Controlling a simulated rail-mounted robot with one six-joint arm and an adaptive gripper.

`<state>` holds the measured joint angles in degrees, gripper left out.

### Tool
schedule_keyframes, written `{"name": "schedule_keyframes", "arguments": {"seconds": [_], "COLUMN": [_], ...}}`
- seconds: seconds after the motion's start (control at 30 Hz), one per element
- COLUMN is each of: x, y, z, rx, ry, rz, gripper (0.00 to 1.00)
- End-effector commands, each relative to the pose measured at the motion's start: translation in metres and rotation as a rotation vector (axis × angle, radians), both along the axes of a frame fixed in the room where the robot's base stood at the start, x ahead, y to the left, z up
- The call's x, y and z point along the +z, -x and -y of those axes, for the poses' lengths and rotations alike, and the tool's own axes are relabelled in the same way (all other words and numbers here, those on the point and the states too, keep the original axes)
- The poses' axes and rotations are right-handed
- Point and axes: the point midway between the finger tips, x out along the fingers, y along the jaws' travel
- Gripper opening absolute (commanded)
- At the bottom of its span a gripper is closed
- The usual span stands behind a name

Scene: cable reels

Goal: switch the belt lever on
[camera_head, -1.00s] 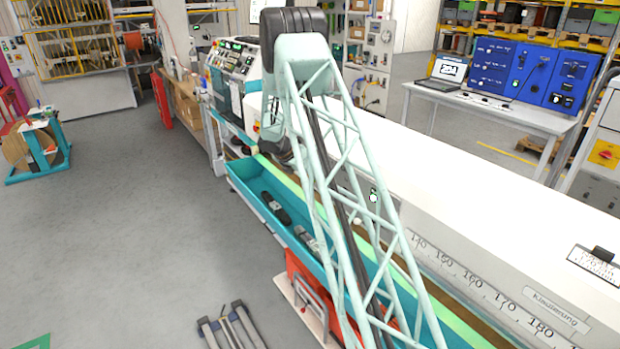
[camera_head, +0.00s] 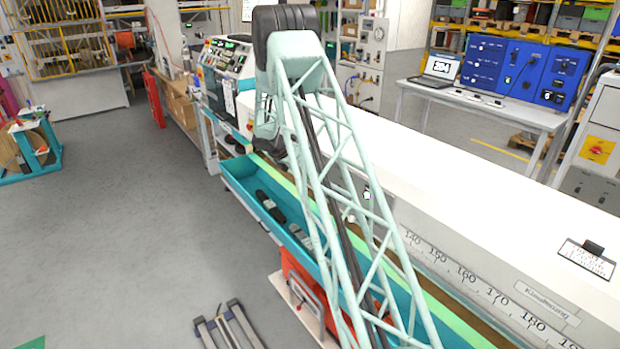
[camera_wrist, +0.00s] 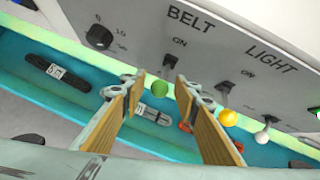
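In the wrist view, the belt lever (camera_wrist: 160,89) has a green ball knob and hangs down from a grey panel (camera_wrist: 130,30), below the words BELT and ON. My gripper (camera_wrist: 160,82) is open, with one fingertip to the left of the green knob and one to the right. A gap shows on both sides of the knob, and I cannot tell whether the fingertips reach its depth. In the head view my arm hides the gripper and the belt lever.
Right of the belt lever hang the light lever with a yellow knob (camera_wrist: 228,118) and a lever with a white knob (camera_wrist: 262,135). A black dial (camera_wrist: 99,37) is at the left.

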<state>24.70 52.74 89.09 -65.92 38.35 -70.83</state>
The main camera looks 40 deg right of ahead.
Motion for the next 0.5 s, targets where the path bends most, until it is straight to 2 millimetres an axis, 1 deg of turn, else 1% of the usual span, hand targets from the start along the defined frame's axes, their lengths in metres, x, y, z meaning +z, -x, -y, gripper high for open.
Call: {"name": "schedule_keyframes", "arguments": {"seconds": [0.27, 0.5], "x": [0.007, 0.026], "y": [0.000, 0.000], "z": [-0.006, -0.020], "rx": [0.001, 0.001], "ry": [0.000, 0.001], "rz": [0.001, 0.002], "gripper": [0.28, 0.28]}}
